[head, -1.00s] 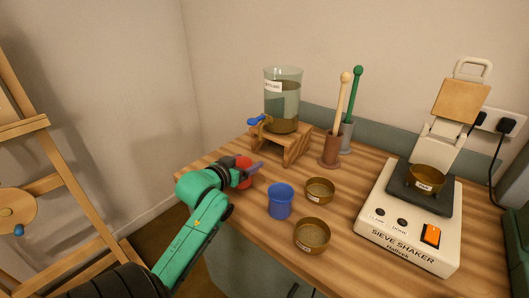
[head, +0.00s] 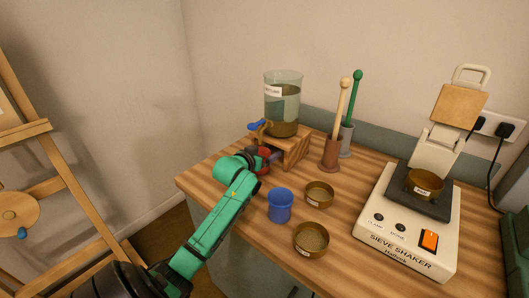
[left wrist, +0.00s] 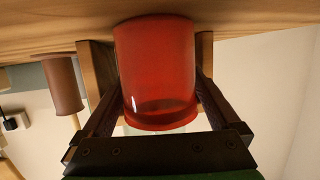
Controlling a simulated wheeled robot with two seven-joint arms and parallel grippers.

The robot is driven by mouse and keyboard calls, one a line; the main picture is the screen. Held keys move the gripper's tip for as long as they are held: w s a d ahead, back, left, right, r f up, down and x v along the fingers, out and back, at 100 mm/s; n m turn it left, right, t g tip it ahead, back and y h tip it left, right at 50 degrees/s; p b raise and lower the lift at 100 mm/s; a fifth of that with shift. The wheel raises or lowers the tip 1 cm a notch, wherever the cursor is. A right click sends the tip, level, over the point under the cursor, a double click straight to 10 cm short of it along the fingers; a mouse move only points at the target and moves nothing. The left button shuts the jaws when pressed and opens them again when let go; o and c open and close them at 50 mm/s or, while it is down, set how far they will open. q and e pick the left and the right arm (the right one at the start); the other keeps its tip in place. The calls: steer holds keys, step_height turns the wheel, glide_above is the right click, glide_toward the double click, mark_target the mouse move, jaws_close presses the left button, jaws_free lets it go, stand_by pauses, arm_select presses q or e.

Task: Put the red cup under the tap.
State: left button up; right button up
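The red cup (head: 264,151) is at the front left of the wooden stand (head: 296,150), just below the blue-handled tap (head: 257,124) of the glass water tank (head: 283,98). My left gripper (head: 273,158) is around the cup and shut on it. In the left wrist view, which is upside down, the red cup (left wrist: 155,70) fills the space between the two dark fingers (left wrist: 160,105). The arm hides part of the cup in the head view. I cannot tell whether the cup touches the table. My right gripper is not in view.
A blue cup (head: 280,206) and two brass sieves (head: 319,194) (head: 311,240) stand in front of the stand. Two pestles in pots (head: 330,154) (head: 346,138) are right of it. A sieve shaker (head: 408,228) fills the table's right.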

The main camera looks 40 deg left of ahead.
arm_select(q)
steer(key=shift+r, duration=0.1)
steer(key=v, duration=1.1)
steer(key=shift+b, duration=0.35)
steer(key=shift+s+d+r, duration=0.15)
steer(key=shift+s+r, duration=0.05)
steer(key=shift+s, duration=0.3)
steer(key=shift+w+r, duration=0.1)
